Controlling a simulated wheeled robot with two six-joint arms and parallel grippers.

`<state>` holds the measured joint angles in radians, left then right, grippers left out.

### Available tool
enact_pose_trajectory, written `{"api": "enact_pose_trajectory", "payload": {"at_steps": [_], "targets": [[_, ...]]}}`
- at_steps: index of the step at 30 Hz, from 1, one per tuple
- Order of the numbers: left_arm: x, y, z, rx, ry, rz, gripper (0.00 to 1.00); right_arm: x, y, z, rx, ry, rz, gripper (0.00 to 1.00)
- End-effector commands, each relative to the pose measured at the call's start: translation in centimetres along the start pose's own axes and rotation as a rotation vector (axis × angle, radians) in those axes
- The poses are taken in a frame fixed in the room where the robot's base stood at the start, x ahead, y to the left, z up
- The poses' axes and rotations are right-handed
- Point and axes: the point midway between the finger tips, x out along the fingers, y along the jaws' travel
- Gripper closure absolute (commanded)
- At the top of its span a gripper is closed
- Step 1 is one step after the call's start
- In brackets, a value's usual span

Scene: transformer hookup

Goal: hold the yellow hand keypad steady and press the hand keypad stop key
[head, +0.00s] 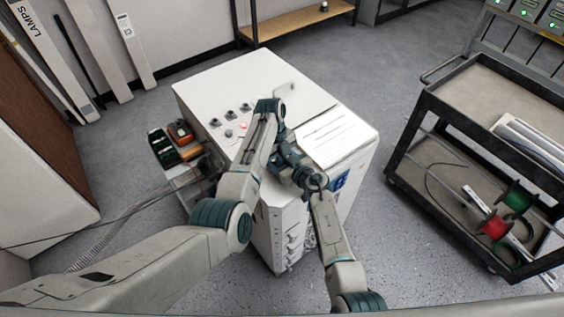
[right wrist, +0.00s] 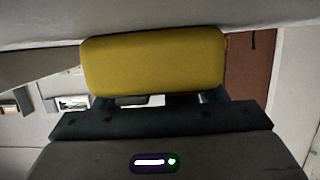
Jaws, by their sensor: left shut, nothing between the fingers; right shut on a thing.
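The yellow hand keypad (right wrist: 152,62) fills the upper middle of the right wrist view, with a plain yellow face towards that camera. My right gripper (right wrist: 155,100) is shut on it. No keys show on this face, so the stop key is hidden. In the head view the keypad cannot be made out behind my arms. My left gripper (head: 287,157) is over the white cabinet's front edge, close to my right wrist. It is shut and empty. Whether it touches the keypad cannot be told.
The white cabinet (head: 235,83) stands under my arms, with knobs and a paper sheet (head: 328,136) on top. A small stand with a green-and-black box (head: 163,147) is to its left. A dark cart (head: 470,115) with cable spools is at right. Grey floor lies between.

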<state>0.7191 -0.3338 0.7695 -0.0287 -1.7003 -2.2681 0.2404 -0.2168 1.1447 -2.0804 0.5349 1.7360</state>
Motion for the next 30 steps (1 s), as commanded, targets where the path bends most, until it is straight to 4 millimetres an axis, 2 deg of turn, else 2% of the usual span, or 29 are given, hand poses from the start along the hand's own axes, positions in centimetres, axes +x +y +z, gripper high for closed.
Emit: {"api": "enact_pose_trajectory", "payload": {"at_steps": [1,3,11,14,17,25,30], "targets": [[0.9,0.3,0.1,-0.002,0.004,0.006,1.00,0.0,-0.1,0.0,0.000,0.001,-0.002,0.70],[1.2,0.3,0.2,-0.002,0.003,0.005,1.00,0.0,-0.1,-0.1,0.000,0.002,-0.002,0.70],[1.5,0.5,0.1,-0.004,0.008,0.011,1.00,0.0,-0.1,-0.1,0.001,0.003,-0.002,0.70],[1.0,0.5,0.1,-0.004,0.008,0.011,1.00,0.0,-0.1,-0.1,0.001,0.004,-0.002,0.70],[-0.4,0.5,0.2,-0.004,0.006,0.009,1.00,0.0,0.0,-0.1,0.001,0.004,-0.002,0.70],[-6.2,0.1,0.3,-0.002,-0.002,0.000,1.00,0.0,0.0,-0.1,0.000,0.003,-0.001,0.70],[-8.6,0.0,0.3,-0.001,-0.003,-0.002,1.00,0.0,0.0,-0.1,0.000,0.003,-0.001,0.70]]}}
